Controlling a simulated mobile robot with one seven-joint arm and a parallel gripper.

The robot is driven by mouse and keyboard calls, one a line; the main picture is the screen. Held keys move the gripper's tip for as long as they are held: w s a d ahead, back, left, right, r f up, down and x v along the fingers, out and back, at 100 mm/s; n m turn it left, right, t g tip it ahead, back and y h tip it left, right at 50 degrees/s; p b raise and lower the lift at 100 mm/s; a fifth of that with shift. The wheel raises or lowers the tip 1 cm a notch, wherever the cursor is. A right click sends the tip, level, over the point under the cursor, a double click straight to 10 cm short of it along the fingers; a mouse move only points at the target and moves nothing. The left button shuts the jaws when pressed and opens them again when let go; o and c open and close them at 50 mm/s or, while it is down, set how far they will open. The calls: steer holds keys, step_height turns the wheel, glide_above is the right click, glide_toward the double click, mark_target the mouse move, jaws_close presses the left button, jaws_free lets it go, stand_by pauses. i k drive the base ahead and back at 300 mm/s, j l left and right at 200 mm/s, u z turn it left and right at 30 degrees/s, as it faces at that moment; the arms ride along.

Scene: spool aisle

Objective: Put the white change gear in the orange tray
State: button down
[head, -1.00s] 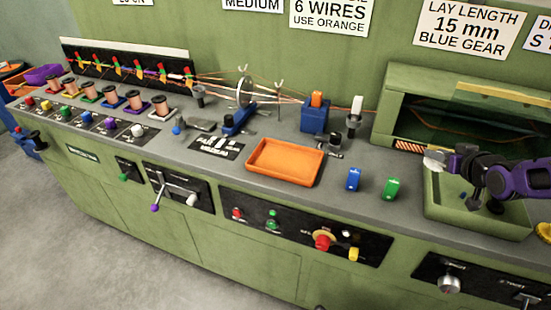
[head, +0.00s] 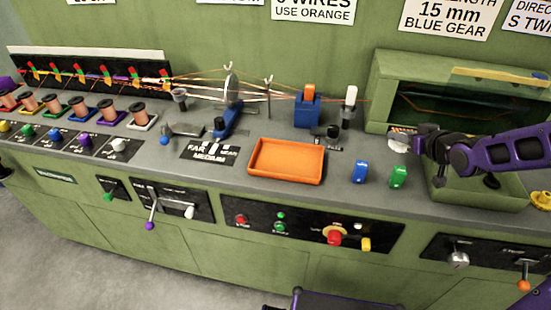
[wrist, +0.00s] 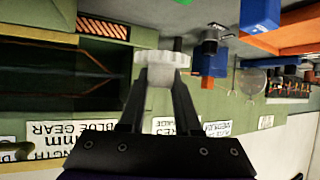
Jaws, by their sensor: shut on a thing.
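My gripper (head: 406,141) is shut on the white change gear (head: 398,146), holding it in the air at the front left of the green machine bin. In the wrist view the toothed rim of the gear (wrist: 150,62) shows between my fingertips (wrist: 160,80). The orange tray (head: 287,158) lies empty on the grey bench, to the left of my gripper and apart from it. Part of the tray also shows at the upper right of the wrist view (wrist: 288,32).
A blue block (head: 359,173) and a green block (head: 398,177) stand between the tray and the green bin (head: 475,202). A blue holder (head: 307,113) and a post with a white top (head: 350,105) stand behind the tray. Several spools fill the left.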

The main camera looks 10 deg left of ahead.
mark_target(288, 162)
steer(key=j, duration=0.85)
steer(key=i+j, duration=0.1)
steer(key=j, duration=0.7)
